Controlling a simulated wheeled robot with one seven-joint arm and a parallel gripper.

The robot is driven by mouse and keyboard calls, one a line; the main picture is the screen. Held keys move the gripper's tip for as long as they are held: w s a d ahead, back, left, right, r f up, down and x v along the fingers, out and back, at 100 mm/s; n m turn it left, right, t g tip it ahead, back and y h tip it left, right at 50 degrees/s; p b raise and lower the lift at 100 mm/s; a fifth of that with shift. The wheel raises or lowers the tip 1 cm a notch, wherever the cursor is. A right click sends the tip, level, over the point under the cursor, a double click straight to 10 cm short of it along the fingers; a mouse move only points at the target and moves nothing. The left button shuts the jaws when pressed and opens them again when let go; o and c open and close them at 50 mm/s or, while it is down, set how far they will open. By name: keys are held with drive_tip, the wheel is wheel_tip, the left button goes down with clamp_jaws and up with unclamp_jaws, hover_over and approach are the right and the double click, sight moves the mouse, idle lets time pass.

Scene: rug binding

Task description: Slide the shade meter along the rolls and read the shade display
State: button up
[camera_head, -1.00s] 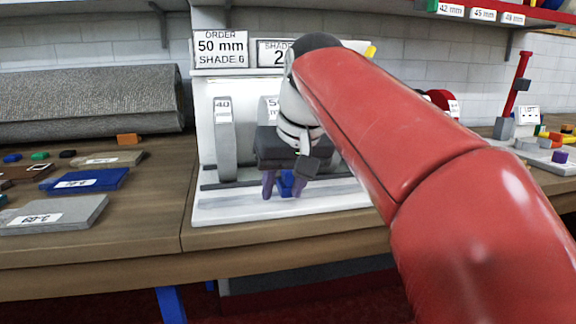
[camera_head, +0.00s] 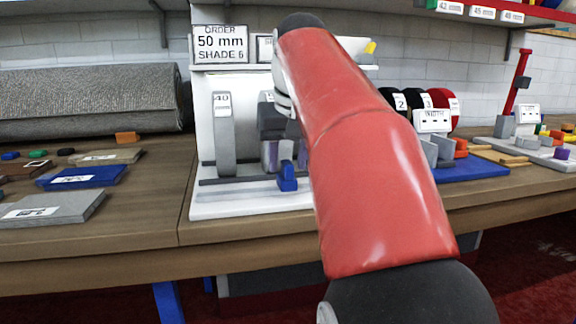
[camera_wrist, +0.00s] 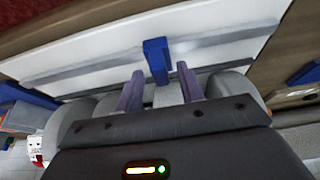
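The blue slider piece (camera_head: 287,178), apparently the shade meter, sits upright at the front rail of the white stand (camera_head: 222,207). It also shows in the wrist view (camera_wrist: 157,58), just beyond my fingertips. My gripper (camera_head: 285,155) is behind it, close to the rolls. In the wrist view its purple fingers (camera_wrist: 160,85) are apart, with a grey part (camera_wrist: 168,95) between them; I see a gap on its left side. The 40 roll (camera_head: 223,135) stands at the left; the other rolls are mostly hidden by my arm.
An order sign (camera_head: 221,45) reads 50 mm, shade 6. Labelled samples, including a blue one (camera_head: 82,178), lie on the bench at left beside a large grey carpet roll (camera_head: 90,98). A blue mat (camera_head: 470,168) and black and red rolls (camera_head: 420,98) are at right.

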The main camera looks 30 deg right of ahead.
drive_tip(key=shift+w+f, duration=0.1)
drive_tip(key=shift+f, duration=0.2)
clamp_jaws()
